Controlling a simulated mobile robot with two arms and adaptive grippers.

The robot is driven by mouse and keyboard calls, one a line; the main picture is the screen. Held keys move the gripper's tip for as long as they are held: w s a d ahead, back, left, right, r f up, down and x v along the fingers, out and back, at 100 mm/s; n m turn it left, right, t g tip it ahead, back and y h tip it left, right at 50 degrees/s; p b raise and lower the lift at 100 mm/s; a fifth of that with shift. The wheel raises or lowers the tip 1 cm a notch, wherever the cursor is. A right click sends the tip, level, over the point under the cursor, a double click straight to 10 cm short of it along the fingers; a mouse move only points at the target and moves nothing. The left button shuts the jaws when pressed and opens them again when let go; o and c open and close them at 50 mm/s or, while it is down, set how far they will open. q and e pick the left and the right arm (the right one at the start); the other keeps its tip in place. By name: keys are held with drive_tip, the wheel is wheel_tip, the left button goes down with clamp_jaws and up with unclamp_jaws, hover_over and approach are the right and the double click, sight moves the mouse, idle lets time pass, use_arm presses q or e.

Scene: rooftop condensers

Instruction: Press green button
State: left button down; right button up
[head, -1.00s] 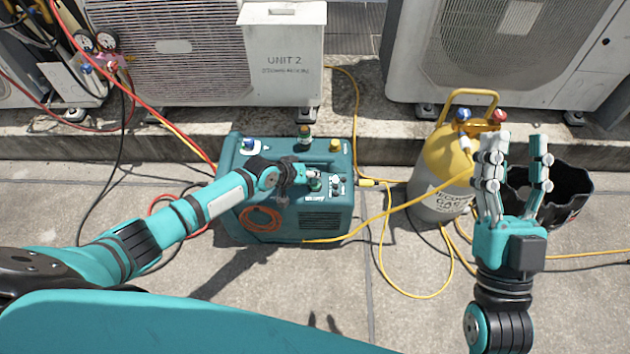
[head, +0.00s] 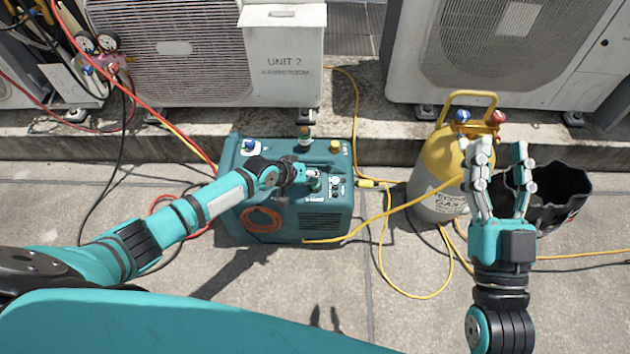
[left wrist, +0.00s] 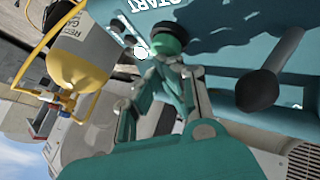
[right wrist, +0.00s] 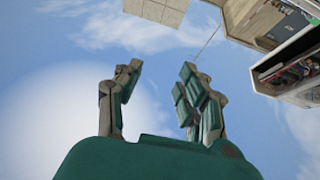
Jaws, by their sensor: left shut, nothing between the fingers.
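The green button (head: 315,184) is on the top panel of the teal recovery machine (head: 232,222). In the left wrist view it is a round green knob (left wrist: 168,38) beside the START lettering. My left gripper (head: 308,172) is shut and empty, with its fingertips right at the button. In the left wrist view the closed fingertips (left wrist: 168,66) overlap the button's near edge; I cannot tell whether they touch it. My right gripper (head: 500,152) is open and empty, raised in front of the yellow-topped gas cylinder (head: 432,192).
A black handle (left wrist: 258,92) stands close to the left fingers. Blue (head: 249,143) and yellow (head: 335,146) knobs sit on the machine's top. A black bucket (head: 565,190) stands at right. Yellow hoses (head: 400,290) cross the floor. Condenser units (head: 185,60) stand behind.

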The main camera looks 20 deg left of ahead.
use_arm(q)
drive_tip(key=shift+r+p, duration=0.35)
drive_tip(key=shift+r, duration=0.05)
drive_tip(key=shift+r+p, duration=0.4)
use_arm(e)
wheel_tip(320, 180, down, 6)
drive_tip(key=w+g+h, duration=0.1)
drive_tip(key=w+g, duration=0.1)
drive_tip(key=g, duration=0.2)
drive_tip(key=shift+d+f+h, duration=0.2)
drive_tip(key=shift+d+h, duration=0.05)
drive_tip(key=shift+h, duration=0.05)
